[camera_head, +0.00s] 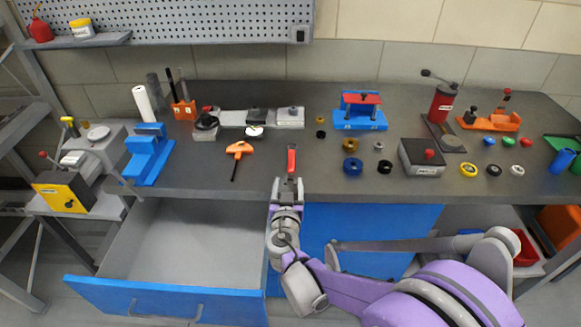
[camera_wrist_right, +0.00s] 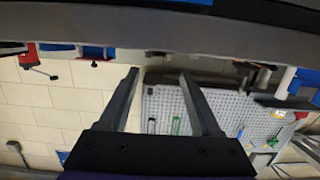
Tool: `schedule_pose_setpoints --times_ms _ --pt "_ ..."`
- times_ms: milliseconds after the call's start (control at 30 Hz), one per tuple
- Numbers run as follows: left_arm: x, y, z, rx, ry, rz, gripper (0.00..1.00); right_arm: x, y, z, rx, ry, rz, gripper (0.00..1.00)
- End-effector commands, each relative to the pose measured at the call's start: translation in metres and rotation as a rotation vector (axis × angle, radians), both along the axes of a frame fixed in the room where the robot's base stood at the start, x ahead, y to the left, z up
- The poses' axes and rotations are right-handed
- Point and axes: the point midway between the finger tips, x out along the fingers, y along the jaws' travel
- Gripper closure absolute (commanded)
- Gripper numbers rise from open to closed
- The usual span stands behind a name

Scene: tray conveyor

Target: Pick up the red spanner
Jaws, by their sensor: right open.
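The red spanner (camera_head: 291,160) appears as a small red handle with a grey end, lying on the grey workbench (camera_head: 330,185) near its front edge. My right gripper (camera_head: 288,184) is at that front edge, just below the spanner in the head view. Its fingers are apart; in the right wrist view the gap between the fingertips (camera_wrist_right: 160,76) holds nothing, and the spanner cannot be made out there. Whether the fingers touch the spanner I cannot tell. My left gripper is not in view.
An orange-handled tool (camera_head: 239,150) lies to the left of the spanner. An open empty drawer (camera_head: 180,245) juts out below the bench at left.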

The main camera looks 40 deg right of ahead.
Motion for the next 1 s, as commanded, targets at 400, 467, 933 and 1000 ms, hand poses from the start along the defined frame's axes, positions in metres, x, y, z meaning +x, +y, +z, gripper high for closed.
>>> schedule_pose_setpoints --times_ms 400,467,933,1000 --pt "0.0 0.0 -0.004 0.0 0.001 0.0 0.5 0.039 -0.034 -0.007 -0.001 -0.003 0.0 0.35" --pt "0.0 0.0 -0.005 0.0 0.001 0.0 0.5 0.043 -0.038 -0.009 -0.001 -0.003 -0.001 0.35" --pt "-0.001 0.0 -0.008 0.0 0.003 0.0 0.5 0.076 -0.069 -0.016 -0.001 -0.002 0.0 0.35" --pt "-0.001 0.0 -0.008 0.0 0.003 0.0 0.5 0.075 -0.068 -0.016 -0.001 -0.002 0.0 0.35"
